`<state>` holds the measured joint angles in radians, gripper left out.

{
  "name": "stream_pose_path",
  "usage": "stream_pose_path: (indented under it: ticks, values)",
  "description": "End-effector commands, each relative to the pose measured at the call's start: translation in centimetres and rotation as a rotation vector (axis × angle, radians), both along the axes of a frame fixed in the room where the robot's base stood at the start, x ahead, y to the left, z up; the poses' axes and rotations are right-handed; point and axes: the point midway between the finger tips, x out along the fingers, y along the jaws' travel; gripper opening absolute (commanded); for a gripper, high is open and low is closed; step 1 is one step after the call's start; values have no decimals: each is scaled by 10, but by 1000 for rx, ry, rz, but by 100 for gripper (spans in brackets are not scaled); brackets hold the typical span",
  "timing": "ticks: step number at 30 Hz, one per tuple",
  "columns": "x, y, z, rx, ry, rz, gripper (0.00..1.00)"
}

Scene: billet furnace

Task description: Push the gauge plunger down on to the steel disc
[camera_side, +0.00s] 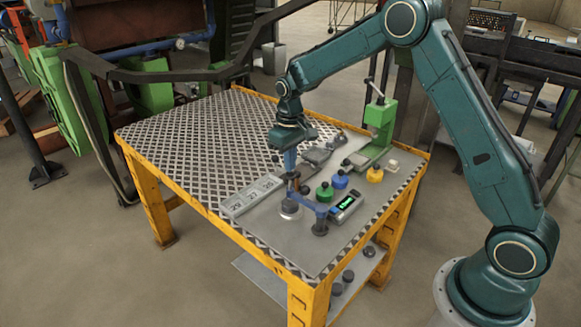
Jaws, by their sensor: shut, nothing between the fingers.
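The gauge (308,203) is a blue bracket standing on a dark round foot near the front right of the table. Its plunger (292,186) is a small dark upright piece at the bracket's left end. The steel disc (289,209) is a grey round piece below the plunger; the gap between them is too small to tell. My gripper (290,171) points straight down with its fingers shut and empty. Its tips are right above or on the plunger top; I cannot tell whether they touch. A readout (346,205) with lit green digits lies right of the gauge.
A numbered grey rack (252,196) lies left of the gauge. Green (325,192), blue (340,179) and yellow (375,174) knobbed pieces stand behind it. A green press (379,125) stands at the back right. The patterned left tabletop (200,140) is clear.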

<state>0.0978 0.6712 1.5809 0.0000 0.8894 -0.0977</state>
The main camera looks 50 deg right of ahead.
Motion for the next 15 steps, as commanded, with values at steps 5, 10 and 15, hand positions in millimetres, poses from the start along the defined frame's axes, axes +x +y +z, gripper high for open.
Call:
stream_pose_path:
  ticks: [5, 10, 15]
  values:
    - [0, 0, 0, 0, 0, 0, 0]
    - [0, 0, -1, 0, 0, 0, 0]
    - [0, 0, -3, 0, 0, 0, 0]
